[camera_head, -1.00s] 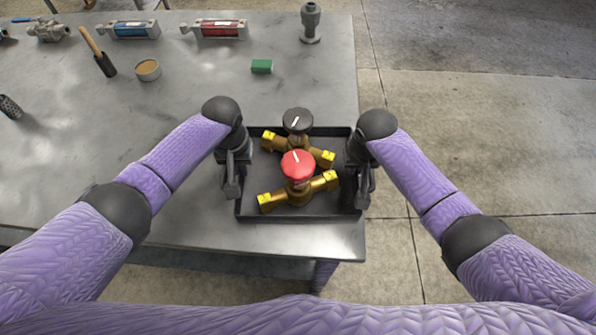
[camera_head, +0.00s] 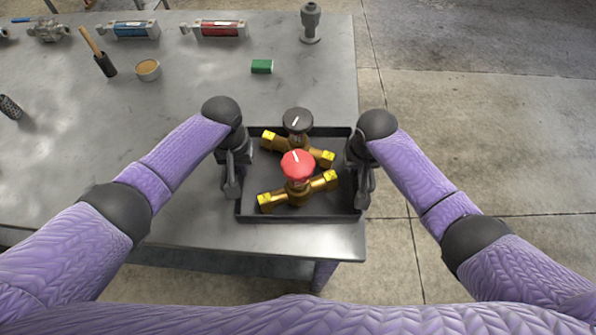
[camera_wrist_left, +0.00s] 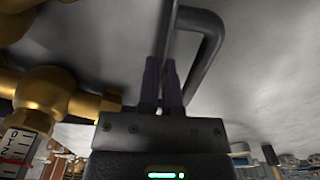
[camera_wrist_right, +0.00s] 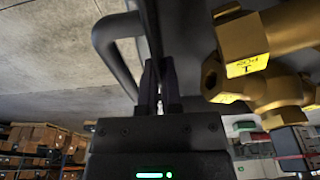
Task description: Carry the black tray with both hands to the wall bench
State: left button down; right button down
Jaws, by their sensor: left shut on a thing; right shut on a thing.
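The black tray (camera_head: 330,207) is at the right front corner of the metal table, in the middle of the head view. It holds two brass valves, one with a red knob (camera_head: 297,165) and one with a black knob (camera_head: 298,121). My left gripper (camera_head: 232,185) is shut on the tray's left side; the left wrist view shows its fingers (camera_wrist_left: 162,85) closed by the bar handle. My right gripper (camera_head: 363,185) is shut on the tray's right side, with its fingers (camera_wrist_right: 158,85) at the other handle. I cannot tell whether the tray touches the table.
The metal table (camera_head: 190,95) carries a green block (camera_head: 262,66), a tan-filled tin (camera_head: 148,70), a brush-like tool (camera_head: 99,53), blue (camera_head: 131,29) and red (camera_head: 219,29) devices, and a grey fitting (camera_head: 310,22). Open concrete floor (camera_head: 470,140) lies to the right. The wall bench is not identifiable.

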pick_arm(q)
jog(key=shift+w+r, duration=0.1)
